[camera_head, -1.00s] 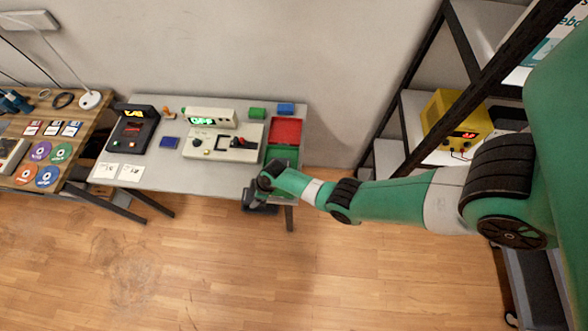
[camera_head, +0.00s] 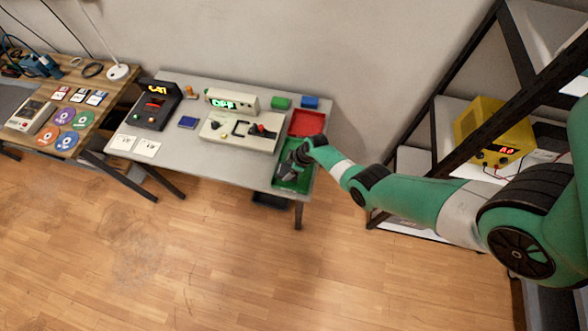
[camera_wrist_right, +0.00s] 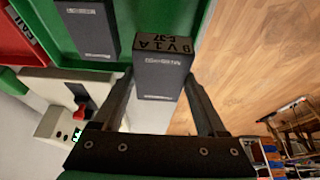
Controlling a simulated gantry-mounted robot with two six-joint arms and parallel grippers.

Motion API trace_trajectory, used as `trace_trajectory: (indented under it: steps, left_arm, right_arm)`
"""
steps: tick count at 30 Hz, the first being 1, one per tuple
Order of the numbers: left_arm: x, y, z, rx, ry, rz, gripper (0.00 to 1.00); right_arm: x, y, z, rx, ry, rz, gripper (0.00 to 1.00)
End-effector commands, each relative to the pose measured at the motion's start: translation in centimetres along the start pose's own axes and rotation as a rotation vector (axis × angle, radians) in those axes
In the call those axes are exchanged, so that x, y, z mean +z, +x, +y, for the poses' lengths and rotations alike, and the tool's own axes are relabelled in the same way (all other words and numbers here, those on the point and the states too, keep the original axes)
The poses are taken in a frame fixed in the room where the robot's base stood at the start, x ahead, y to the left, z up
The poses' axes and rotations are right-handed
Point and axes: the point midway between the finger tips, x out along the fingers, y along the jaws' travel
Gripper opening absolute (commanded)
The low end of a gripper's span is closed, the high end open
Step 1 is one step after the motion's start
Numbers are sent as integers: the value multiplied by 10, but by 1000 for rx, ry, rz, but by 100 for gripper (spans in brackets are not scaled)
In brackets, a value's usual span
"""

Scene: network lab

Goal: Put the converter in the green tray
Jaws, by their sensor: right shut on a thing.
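The wrist view shows the green tray (camera_wrist_right: 137,14) beneath and beyond the held converter. A second, similar dark box (camera_wrist_right: 88,30) lies in that tray. My left gripper is not in view.
A red tray (camera_head: 307,123) adjoins the green tray at the back. A beige console (camera_head: 240,133) with a joystick (camera_head: 262,130) stands to the left. A shelf with a yellow power supply (camera_head: 494,132) stands at right.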

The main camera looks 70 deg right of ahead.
Motion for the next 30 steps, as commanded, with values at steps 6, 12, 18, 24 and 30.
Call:
trace_trajectory:
  steps: [6,12,18,24,30]
  left_arm:
    - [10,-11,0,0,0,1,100]
    - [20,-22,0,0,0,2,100]
    - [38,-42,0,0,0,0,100]
    - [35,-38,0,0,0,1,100]
    - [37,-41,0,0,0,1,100]
  right_arm:
    - [15,11,10,2,-2,2,1]
    - [29,24,16,2,2,1,1]
    - [37,49,15,2,-1,2,1]
    - [35,45,15,1,-1,1,1]
    - [37,48,15,1,-1,0,83]
